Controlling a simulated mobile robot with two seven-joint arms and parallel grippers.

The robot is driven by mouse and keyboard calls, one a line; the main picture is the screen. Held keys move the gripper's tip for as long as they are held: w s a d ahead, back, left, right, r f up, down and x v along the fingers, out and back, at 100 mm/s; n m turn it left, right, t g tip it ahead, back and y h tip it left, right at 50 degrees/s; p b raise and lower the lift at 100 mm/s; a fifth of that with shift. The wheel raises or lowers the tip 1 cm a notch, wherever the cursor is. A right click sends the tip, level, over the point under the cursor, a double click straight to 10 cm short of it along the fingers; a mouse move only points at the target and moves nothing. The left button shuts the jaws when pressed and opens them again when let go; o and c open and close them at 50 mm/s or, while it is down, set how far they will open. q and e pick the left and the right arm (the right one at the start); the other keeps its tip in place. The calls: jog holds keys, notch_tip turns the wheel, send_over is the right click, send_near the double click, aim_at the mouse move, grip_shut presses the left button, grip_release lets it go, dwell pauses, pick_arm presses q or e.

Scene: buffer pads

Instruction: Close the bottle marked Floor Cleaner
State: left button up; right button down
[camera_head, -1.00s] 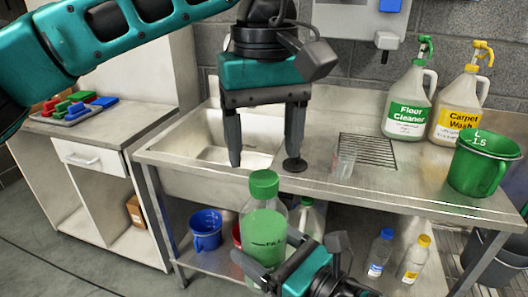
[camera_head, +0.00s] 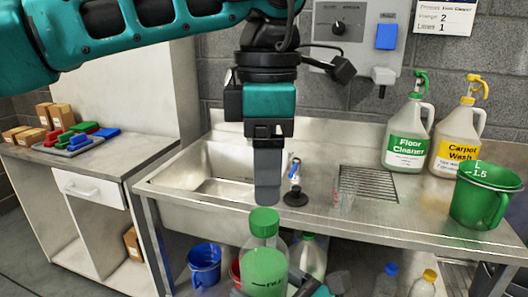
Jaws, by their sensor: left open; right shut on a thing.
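A clear bottle (camera_head: 265,270) with green contents and a green cap (camera_head: 264,222) stands upright at the bottom middle, in front of the sink bench. The cap sits at the top of its neck; how tightly cannot be told. My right gripper (camera_head: 300,288) is shut on the bottle low down, mostly cut off by the picture's edge. My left gripper (camera_head: 267,190) points down just above the cap, open and empty, its fingers lined up one behind the other. A large jug marked Floor Cleaner (camera_head: 408,140), with a green spray top, stands on the bench at the back right.
A clear cup (camera_head: 342,197) is near the drain grid (camera_head: 368,183). A blue jug (camera_head: 204,264) and more bottles are below. A sink (camera_head: 215,172) lies behind.

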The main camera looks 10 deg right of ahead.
aim_at(264, 215)
pick_arm(q)
jog(key=n, duration=0.4)
jog(key=shift+r, duration=0.35)
jog(key=n, duration=0.2)
jog(key=r+n, duration=0.1)
jog(key=n, duration=0.2)
jog(key=shift+w+a+n, duration=0.1)
jog(key=shift+w+n, duration=0.05)
jog(key=shift+n, duration=0.15)
jog(key=shift+f, duration=0.1)
jog(key=shift+f, duration=4)
jog(key=shift+c, duration=0.4)
jog(key=c, duration=1)
jog(key=o, duration=1.2)
jog(key=shift+o, duration=0.2)
jog(key=shift+r, duration=0.15)
